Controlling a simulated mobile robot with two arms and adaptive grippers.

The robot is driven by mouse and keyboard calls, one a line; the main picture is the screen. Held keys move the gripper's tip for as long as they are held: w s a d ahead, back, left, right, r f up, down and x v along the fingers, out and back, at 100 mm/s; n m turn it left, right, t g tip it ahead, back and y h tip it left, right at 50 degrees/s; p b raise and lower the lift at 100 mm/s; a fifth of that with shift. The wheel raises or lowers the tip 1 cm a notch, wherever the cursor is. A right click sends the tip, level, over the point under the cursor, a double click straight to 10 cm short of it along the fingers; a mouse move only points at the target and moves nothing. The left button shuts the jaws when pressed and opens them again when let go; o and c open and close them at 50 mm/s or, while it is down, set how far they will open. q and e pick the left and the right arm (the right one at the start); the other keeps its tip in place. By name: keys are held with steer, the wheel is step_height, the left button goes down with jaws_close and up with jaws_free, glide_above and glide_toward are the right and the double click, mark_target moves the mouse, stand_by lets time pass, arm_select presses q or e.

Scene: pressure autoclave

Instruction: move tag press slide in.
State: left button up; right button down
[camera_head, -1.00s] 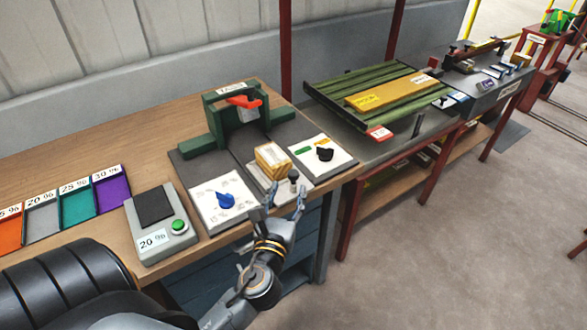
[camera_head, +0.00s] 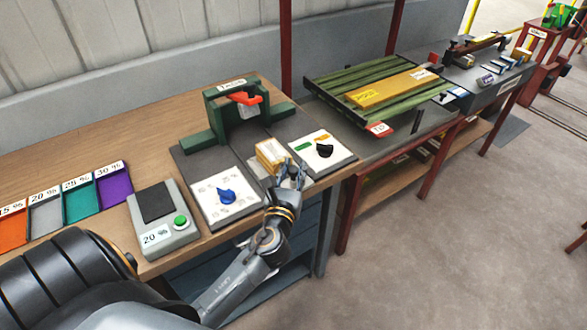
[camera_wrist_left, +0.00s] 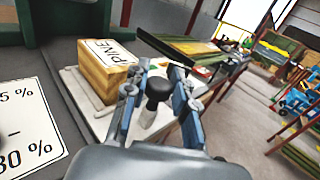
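The green tag press (camera_head: 222,140) with a red lever (camera_head: 245,98) stands at the back of its dark base. Its pale slide plate (camera_wrist_left: 72,80) is pulled out towards the bench's front edge. A wooden block (camera_head: 270,153), marked PINE in the left wrist view (camera_wrist_left: 98,80), sits on the plate. A black knob (camera_wrist_left: 158,90) stands upright near the plate's front. My left gripper (camera_head: 291,172) is open, with its fingers on either side of the knob and gaps visible in the left wrist view (camera_wrist_left: 160,78). My right gripper is out of view.
A white dial panel with a blue knob (camera_head: 226,196) lies left of the slide, and a panel with a black knob (camera_head: 324,150) lies right. A scale (camera_head: 160,238) reading 20 % and coloured trays (camera_head: 113,187) are further left. A roller table (camera_head: 380,88) stands to the right.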

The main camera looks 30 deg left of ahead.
mark_target(269, 148)
arm_select(q)
jaws_close()
steer(key=shift+w+a+r, duration=0.1)
steer(key=shift+w+a, duration=0.05)
steer(key=shift+a, duration=0.25)
steer(key=w+a, duration=0.1)
steer(key=a, duration=0.2)
steer(key=w+a+p, duration=0.1)
steer(key=a, duration=0.2)
steer(key=w+a, duration=0.2)
steer(key=a, duration=0.2)
steer(key=shift+w+f, duration=0.1)
steer(key=shift+f, duration=0.1)
steer(key=o, duration=0.7)
jaws_free()
steer(key=shift+o, duration=1.3)
steer(key=shift+s+a+r, duration=0.1)
steer(key=shift+s, duration=0.1)
